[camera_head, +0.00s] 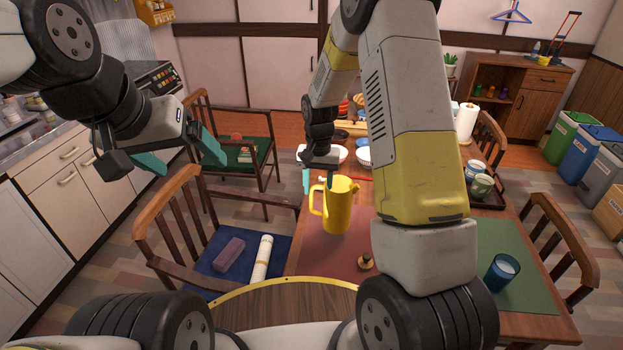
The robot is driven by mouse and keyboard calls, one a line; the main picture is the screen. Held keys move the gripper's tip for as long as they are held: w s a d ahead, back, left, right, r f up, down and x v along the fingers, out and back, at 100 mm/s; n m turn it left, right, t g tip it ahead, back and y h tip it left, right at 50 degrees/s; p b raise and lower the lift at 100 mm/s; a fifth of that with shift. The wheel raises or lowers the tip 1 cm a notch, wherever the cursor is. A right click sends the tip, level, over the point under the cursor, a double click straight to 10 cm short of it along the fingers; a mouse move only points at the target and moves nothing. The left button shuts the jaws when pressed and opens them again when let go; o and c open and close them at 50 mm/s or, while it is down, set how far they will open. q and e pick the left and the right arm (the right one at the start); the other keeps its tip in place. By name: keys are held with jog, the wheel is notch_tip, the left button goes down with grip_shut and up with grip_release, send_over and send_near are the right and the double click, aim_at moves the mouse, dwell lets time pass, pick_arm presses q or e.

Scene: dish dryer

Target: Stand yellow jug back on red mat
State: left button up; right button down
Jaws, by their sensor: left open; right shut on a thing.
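The yellow jug (341,208) is upright over the red mat (318,257) on the wooden table, its handle towards the left. I cannot tell whether its base touches the mat. My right gripper (317,181) is at the handle side of the jug and shut on it. My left gripper (190,162) is open and empty, well to the left of the table and above the chairs.
A small brown-topped item (365,262) stands on the mat, right of the jug. White bowls (338,154) are behind it. A green mat (510,265) with a blue cup (502,272) is at the right. Chairs (190,235) surround the table. My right arm hides the table's middle.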

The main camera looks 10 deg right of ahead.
jog(key=shift+w+f, duration=0.3)
jog(key=shift+f, duration=0.6)
jog(key=shift+w+f, duration=0.25)
jog(key=shift+f, duration=0.8)
jog(key=c, duration=0.7)
grip_release()
